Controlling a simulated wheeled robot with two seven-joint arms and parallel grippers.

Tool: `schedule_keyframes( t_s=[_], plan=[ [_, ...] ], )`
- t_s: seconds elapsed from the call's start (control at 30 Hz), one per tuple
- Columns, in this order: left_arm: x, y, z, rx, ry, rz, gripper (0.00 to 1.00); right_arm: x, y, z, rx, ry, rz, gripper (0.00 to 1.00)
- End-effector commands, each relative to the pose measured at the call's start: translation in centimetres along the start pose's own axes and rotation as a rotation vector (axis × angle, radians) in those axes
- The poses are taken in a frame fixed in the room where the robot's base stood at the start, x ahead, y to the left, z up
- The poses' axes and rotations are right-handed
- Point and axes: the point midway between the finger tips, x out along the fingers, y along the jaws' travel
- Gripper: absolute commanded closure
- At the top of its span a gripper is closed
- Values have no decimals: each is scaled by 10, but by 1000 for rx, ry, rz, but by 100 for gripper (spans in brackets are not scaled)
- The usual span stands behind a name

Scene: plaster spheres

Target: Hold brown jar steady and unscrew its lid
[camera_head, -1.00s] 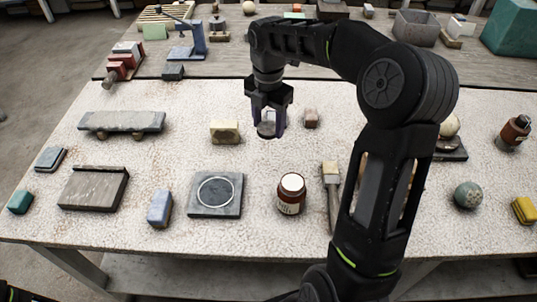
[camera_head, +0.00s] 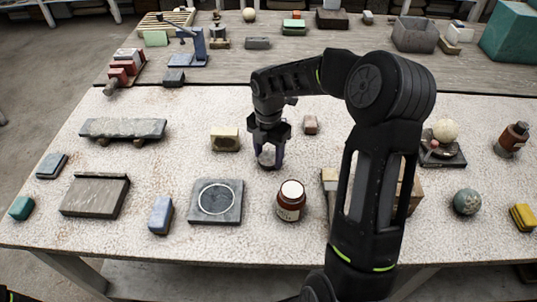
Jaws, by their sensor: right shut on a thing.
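The brown jar (camera_head: 290,208) stands upright on the pale speckled table, right of the middle front, with a pale label. Its white round lid (camera_head: 292,190) sits on top. My right gripper (camera_head: 268,158) is behind and slightly left of the jar, apart from it. It is shut on a small greyish round thing (camera_head: 267,157), partly hidden by the fingers; I cannot tell exactly what it is.
A grey slab with a ring (camera_head: 229,211) lies left of the jar. My right arm hides part of the table's right side. The front strip is clear.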

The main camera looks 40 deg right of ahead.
Motion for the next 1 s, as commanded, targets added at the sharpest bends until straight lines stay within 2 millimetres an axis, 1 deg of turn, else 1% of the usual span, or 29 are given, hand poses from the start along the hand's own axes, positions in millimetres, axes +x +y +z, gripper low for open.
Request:
schedule_keyframes(
  t_s=[0.07,0.3,0.43,0.47,0.7,1.0],
  plan=[
    [-1,0,0,0,0,0,14,5,0,0,0,0,1,95],
    [0,0,0,0,0,-1,14,6,0,0,0,0,2,95],
    [2,-1,0,0,0,0,14,10,0,0,0,0,1,95],
    [1,0,0,0,0,0,14,9,0,0,0,0,1,45],
    [1,0,0,0,0,0,14,8,0,0,0,0,1,25],
    [0,0,0,0,0,0,14,6,0,0,0,0,2,24]
  ],
)
